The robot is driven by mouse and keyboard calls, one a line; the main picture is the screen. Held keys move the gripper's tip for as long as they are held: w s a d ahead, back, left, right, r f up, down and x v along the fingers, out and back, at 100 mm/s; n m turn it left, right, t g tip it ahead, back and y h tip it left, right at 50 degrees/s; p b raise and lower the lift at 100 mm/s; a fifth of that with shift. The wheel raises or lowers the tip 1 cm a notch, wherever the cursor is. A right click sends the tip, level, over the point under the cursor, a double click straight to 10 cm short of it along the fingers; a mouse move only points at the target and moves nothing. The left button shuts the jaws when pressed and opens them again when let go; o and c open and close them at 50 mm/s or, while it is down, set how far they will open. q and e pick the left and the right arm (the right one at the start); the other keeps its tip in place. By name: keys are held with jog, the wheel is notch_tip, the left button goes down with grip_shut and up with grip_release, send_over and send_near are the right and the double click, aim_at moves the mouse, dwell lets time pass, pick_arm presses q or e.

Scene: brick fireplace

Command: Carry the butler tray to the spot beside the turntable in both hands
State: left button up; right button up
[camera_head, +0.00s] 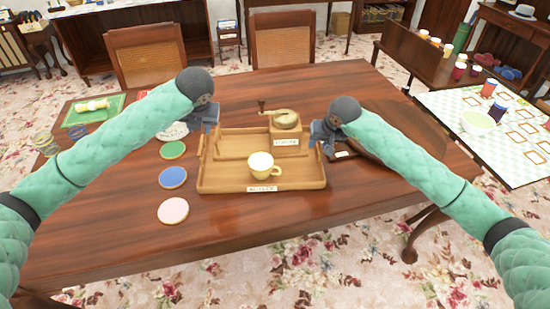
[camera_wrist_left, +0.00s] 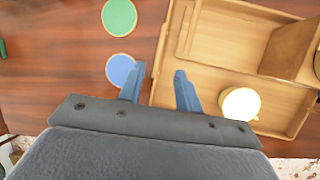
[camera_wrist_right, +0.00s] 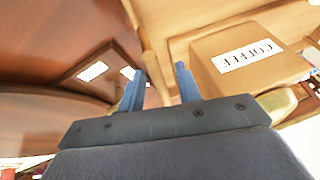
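The butler tray (camera_head: 222,187) is a light wooden tray with low walls and a label on its front, on the brown table. It carries a cream cup (camera_head: 262,166) and a wooden coffee grinder box (camera_head: 287,137) with a COFFEE label. My left gripper (camera_head: 207,122) is at the tray's left wall; in the left wrist view its open fingers (camera_wrist_left: 158,88) stand on either side of that wall. My right gripper (camera_head: 325,137) is at the right wall, its open fingers (camera_wrist_right: 160,85) likewise either side of it. I cannot clearly make out the turntable.
Green (camera_head: 173,150), blue (camera_head: 173,177) and pink (camera_head: 173,211) discs lie left of the tray. A dark brown piece with white labels (camera_wrist_right: 92,71) lies right of it, partly behind my right arm. Chairs (camera_head: 148,55) stand behind the table. The table's front is clear.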

jog(key=v, duration=1.2)
jog(key=shift+f, duration=0.15)
